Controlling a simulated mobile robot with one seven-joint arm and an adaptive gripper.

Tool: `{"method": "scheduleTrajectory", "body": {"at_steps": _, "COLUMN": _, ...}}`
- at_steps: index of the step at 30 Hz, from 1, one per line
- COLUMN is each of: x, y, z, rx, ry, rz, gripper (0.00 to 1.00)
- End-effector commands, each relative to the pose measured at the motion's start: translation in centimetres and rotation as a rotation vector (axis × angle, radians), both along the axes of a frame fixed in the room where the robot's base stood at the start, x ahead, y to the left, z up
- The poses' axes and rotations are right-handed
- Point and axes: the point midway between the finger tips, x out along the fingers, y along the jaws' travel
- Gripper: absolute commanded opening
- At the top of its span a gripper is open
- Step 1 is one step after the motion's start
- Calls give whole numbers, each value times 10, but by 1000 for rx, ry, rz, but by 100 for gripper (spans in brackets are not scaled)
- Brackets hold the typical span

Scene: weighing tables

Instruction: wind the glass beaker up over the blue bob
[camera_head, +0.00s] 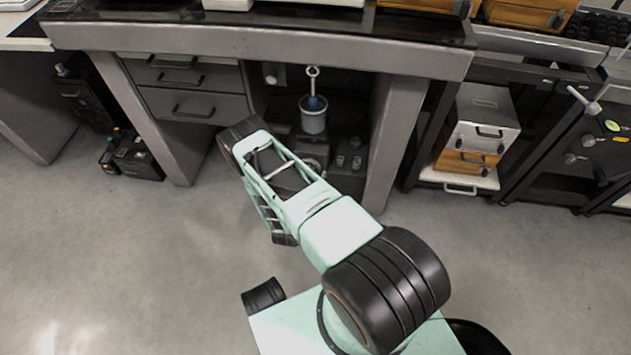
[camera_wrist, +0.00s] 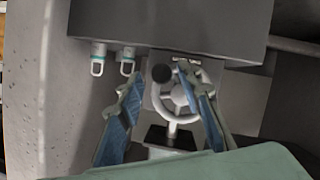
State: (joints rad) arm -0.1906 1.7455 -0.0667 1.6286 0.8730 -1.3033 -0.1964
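The glass beaker (camera_head: 313,121) stands upright on a dark stand in the bay under the table. The blue bob (camera_head: 315,103) hangs from a rod with a ring on top and shows at the beaker's mouth. Its lower end is hard to make out. Contact cannot be told. Beaker and bob are not seen in the wrist view.
The grey table (camera_head: 260,43) overhangs the bay, with drawers (camera_head: 195,105) at left and a leg (camera_head: 392,125) at right. Small metal pieces (camera_head: 348,162) lie beside the stand. In the wrist view, two ringed fittings (camera_wrist: 112,60) are at upper left.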

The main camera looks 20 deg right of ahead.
Motion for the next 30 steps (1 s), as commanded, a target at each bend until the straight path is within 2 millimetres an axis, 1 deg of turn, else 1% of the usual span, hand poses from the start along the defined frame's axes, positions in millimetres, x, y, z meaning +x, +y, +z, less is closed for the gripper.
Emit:
{"method": "scheduleTrajectory", "body": {"at_steps": 1, "x": 1, "y": 0, "z": 9, "rx": 0, "ry": -2, "rz": 0, "gripper": 33}}
{"method": "scheduleTrajectory", "body": {"at_steps": 9, "x": 2, "y": 0, "z": 55, "rx": 0, "ry": -4, "rz": 0, "gripper": 33}}
{"method": "scheduleTrajectory", "body": {"at_steps": 15, "x": 1, "y": 0, "z": 78, "rx": 0, "ry": -2, "rz": 0, "gripper": 33}}
{"method": "scheduleTrajectory", "body": {"at_steps": 20, "x": 1, "y": 0, "z": 86, "rx": 0, "ry": -2, "rz": 0, "gripper": 33}}
{"method": "scheduleTrajectory", "body": {"at_steps": 30, "x": 0, "y": 0, "z": 86, "rx": 0, "ry": -2, "rz": 0, "gripper": 33}}
